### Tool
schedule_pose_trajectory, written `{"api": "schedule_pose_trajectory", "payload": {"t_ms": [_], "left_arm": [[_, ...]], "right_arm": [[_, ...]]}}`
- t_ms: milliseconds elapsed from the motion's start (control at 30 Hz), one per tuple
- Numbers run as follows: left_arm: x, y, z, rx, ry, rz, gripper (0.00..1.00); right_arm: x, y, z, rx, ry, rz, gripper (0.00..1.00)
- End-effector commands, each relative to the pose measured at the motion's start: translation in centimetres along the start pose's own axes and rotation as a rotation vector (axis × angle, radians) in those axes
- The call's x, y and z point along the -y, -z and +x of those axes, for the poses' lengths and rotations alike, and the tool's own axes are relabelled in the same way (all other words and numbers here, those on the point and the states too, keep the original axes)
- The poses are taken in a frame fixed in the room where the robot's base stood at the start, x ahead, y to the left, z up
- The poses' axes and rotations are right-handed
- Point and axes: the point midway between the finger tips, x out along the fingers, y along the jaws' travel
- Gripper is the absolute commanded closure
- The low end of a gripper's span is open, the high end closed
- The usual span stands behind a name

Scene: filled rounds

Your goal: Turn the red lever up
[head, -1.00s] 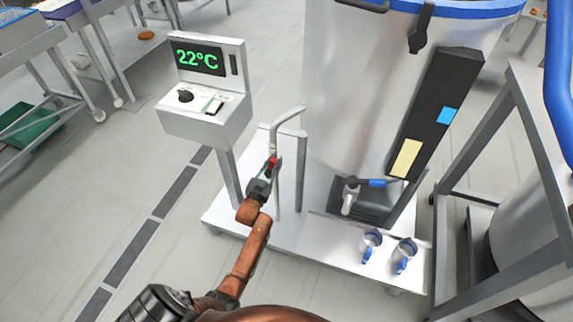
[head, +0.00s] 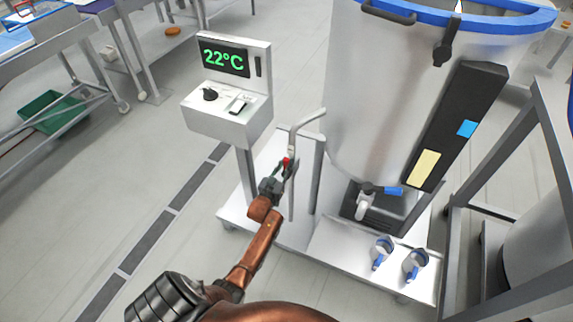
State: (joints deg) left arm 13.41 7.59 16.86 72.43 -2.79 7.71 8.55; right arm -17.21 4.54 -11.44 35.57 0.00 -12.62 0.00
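The red lever (head: 285,161) is a small red piece on the thin pipe beside the instrument stand, in the middle of the head view. Most of it is hidden by my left gripper. My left gripper (head: 282,172) is at the lever, with its dark fingertips beside the red part. The fingers overlap the lever in the picture, and I cannot tell whether they are closed on it. My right gripper is not in view.
A thermometer panel (head: 226,90) reading 22°C stands left of the pipe. A large steel tank (head: 385,110) with a blue rim stands to the right. The floor at left is open.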

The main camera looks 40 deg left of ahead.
Motion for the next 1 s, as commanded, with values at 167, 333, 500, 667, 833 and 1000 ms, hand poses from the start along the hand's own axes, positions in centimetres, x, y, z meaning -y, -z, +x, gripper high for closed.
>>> {"api": "schedule_pose_trajectory", "payload": {"t_ms": [167,333,500,667,833,1000], "left_arm": [[0.1,-0.2,-0.1,0.004,0.002,-0.004,0.72],[0.0,-0.1,0.0,0.003,0.001,-0.002,0.65],[0.0,-0.1,0.0,0.002,0.000,-0.001,0.65],[0.0,-0.2,-1.1,0.003,0.001,-0.001,0.65],[0.1,-0.2,-4.2,0.003,0.002,-0.002,0.65],[0.0,-0.2,-7.8,0.004,0.002,-0.003,0.65]], "right_arm": [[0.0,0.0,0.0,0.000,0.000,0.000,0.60],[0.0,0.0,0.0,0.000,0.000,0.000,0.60],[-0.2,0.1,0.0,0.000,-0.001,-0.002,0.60],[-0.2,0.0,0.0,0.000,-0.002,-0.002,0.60],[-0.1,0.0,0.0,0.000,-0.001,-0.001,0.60],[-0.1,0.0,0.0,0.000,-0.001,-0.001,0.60]]}}
